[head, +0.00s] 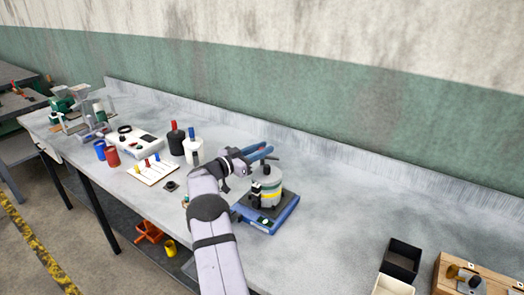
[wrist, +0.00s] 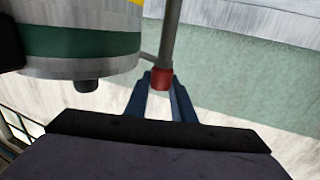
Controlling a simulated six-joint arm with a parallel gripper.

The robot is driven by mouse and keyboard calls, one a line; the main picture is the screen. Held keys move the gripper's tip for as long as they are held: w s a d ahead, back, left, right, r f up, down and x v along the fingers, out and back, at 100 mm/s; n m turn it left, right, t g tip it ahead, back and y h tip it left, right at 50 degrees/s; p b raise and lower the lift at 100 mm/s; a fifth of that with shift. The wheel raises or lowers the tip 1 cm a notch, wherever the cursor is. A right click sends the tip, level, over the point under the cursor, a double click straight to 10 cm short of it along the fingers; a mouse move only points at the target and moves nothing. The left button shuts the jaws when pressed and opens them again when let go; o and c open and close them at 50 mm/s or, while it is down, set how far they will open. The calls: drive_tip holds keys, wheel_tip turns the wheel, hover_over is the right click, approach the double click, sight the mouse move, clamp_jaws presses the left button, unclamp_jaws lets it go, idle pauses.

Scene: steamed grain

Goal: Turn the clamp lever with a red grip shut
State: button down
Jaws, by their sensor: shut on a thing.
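The clamp lever is a grey rod (wrist: 171,35) with a red grip (wrist: 161,78) at its end, in the wrist view. My gripper (wrist: 160,82) has its two blue fingers on either side of the red grip and is shut on it. The body stands on a blue base (head: 283,214). In the wrist view the body (wrist: 80,45) shows a green band at the left. The red grip is hidden in the head view.
A black box (head: 402,258) and a wooden box (head: 472,270) stand at the right front. Left of my arm are a white board (head: 153,171), cylinders with red (head: 174,126) and blue tops, and red (head: 112,155) and blue cups. The bench behind the clamp is clear up to the wall.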

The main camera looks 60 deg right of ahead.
drive_tip(key=shift+r, duration=0.2)
drive_tip(key=c, duration=1.8)
unclamp_jaws()
drive_tip(key=shift+f, duration=0.15)
drive_tip(key=shift+w+a, duration=0.1)
drive_tip(key=shift+a, duration=0.15)
drive_tip(key=b+v, duration=0.2)
drive_tip(key=v, duration=0.5)
